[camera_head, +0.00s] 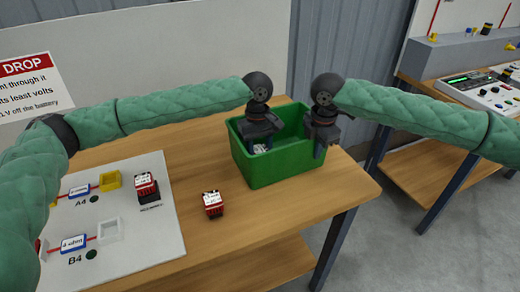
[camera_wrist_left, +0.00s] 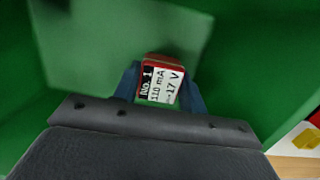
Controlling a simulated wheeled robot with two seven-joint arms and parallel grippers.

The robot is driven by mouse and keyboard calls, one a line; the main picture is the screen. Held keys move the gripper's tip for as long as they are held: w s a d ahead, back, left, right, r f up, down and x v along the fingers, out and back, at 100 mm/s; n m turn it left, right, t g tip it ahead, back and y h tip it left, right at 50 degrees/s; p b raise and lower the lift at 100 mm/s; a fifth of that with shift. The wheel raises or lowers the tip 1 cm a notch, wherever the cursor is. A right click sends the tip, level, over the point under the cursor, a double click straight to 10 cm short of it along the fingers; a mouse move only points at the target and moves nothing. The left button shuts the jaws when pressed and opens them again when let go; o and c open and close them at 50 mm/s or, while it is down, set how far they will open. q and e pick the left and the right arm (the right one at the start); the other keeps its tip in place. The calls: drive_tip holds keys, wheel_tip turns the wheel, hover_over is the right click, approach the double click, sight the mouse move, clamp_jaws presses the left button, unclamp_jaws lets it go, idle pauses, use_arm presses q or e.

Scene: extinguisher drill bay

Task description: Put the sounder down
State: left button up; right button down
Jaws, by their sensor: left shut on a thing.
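The sounder (camera_wrist_left: 161,84) is a small red block with a white label reading No. 1, 110 mA and 17 V. My left gripper (camera_head: 261,143) is down inside the green bin (camera_head: 285,168) and is shut on this sounder. In the left wrist view the two blue fingers hold it at its sides, with green walls around. In the head view only a bit of white shows at the fingers. Whether the sounder touches the bin floor I cannot tell. My right gripper (camera_head: 320,146) hangs at the bin's right end; its finger gap is not clear.
A red and white block (camera_head: 213,204) stands on the wooden table (camera_head: 238,230) in front of the bin. A similar block (camera_head: 147,187) is on the white board (camera_head: 155,235) at left, with a yellow holder (camera_head: 111,180). Bare tabletop lies between board and bin.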

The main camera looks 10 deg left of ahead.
sight(258, 146)
use_arm(q)
drive_tip(key=shift+f, duration=0.1)
drive_tip(key=o, duration=1)
drive_tip(key=r, duration=0.8)
drive_tip(key=w+r, duration=0.1)
drive_tip(key=r, duration=0.3)
drive_tip(key=shift+w+a+r, duration=0.1)
drive_tip(key=shift+a, duration=0.25)
use_arm(e)
drive_tip(key=c, duration=1.6)
unclamp_jaws()
drive_tip(key=shift+o, duration=0.2)
